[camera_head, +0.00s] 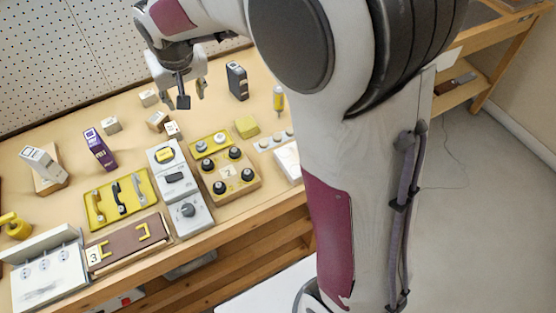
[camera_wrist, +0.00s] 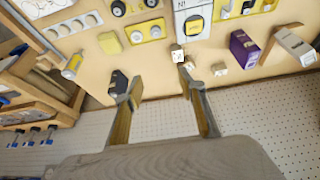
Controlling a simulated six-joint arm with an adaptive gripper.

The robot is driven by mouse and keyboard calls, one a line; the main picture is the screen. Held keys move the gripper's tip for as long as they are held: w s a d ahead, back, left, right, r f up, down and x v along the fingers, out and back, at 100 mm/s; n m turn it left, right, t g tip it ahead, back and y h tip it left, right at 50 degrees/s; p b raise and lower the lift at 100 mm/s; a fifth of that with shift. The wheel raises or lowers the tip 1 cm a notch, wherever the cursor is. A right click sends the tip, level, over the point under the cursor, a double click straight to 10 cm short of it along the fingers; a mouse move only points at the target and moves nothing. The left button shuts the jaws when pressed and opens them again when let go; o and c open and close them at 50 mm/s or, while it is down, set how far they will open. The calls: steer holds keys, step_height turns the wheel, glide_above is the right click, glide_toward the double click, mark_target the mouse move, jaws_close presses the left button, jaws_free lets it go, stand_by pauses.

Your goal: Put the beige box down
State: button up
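Several small beige boxes stand on the bench; I cannot tell which one the task means. In the head view, one (camera_head: 149,97) is near the back, one (camera_head: 111,124) is further left, one (camera_head: 157,120) is in the middle, and a marked one (camera_head: 172,130) is just in front of it. The wrist view shows the marked box (camera_wrist: 178,55) and another box (camera_wrist: 220,69) beyond the right finger. My gripper (camera_head: 191,98) is above the back of the bench. In the wrist view its fingers (camera_wrist: 157,88) are wide apart with nothing between them.
A dark box (camera_head: 237,81), a yellow block (camera_head: 246,126) and a purple box (camera_head: 99,148) stand around the boxes. Knob and switch panels (camera_head: 228,172) fill the front. A pegboard wall (camera_head: 60,60) rises behind. Bare bench shows around the small boxes.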

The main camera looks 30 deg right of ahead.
steer(key=s+d+r, duration=0.3)
steer(key=s, duration=0.4)
steer(key=s+d+r, duration=0.2)
steer(key=s+r, duration=0.2)
steer(key=s, duration=0.4)
steer(key=s+d+f, duration=0.1)
steer(key=s+d, duration=0.1)
steer(key=s, duration=1.2)
steer(key=shift+s+f+t, duration=0.25)
steer(key=shift+t, duration=0.15)
steer(key=shift+o, duration=0.5)
steer(key=shift+w+d, duration=0.1)
